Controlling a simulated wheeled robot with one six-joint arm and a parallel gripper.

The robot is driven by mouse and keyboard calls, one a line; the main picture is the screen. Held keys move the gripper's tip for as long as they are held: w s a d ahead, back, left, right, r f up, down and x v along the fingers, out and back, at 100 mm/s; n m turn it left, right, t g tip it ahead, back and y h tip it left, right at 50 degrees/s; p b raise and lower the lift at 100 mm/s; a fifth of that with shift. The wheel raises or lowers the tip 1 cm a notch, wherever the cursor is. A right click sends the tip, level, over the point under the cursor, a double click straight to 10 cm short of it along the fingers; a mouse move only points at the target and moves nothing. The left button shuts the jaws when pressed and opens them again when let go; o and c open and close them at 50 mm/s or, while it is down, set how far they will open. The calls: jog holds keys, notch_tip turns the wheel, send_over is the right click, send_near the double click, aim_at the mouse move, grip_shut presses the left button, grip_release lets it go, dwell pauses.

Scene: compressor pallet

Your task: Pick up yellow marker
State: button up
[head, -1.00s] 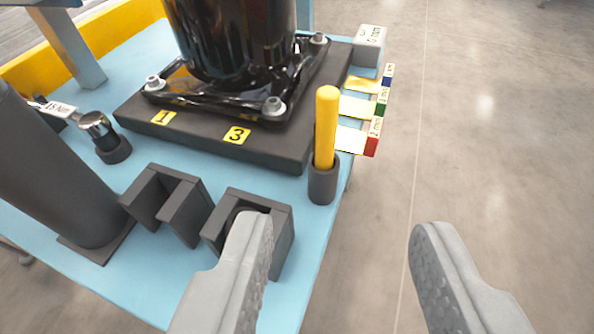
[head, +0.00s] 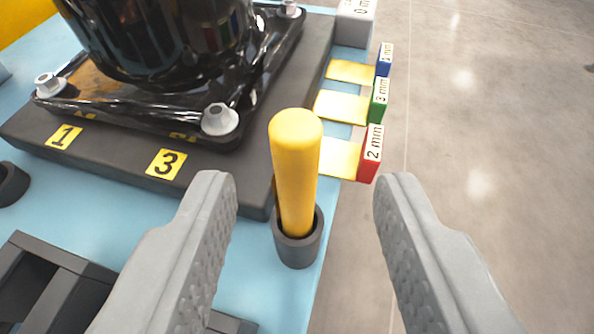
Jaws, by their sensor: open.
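The yellow marker (head: 296,170) stands nearly upright in a dark round holder (head: 298,250) near the right edge of the blue pallet top. Its lower end is hidden inside the holder. My gripper (head: 305,185) is open and empty, with one grey finger to the left of the marker and the other to the right, past the pallet edge. In the picture the marker shows between the two fingers, with a gap on both sides. I cannot tell how far ahead of the fingertips it is.
A black compressor (head: 165,40) is bolted on a dark plate (head: 110,160) behind the marker. Labelled red (head: 371,153), green (head: 379,100) and blue (head: 384,60) shim tabs stick out at the right edge. Dark brackets (head: 50,285) lie lower left. Open floor lies right.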

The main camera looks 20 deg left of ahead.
aim_at(296, 182)
jog(key=x, duration=0.5)
jog(key=shift+s+a+f, duration=0.1)
jog(key=shift+f, duration=0.2)
grip_shut()
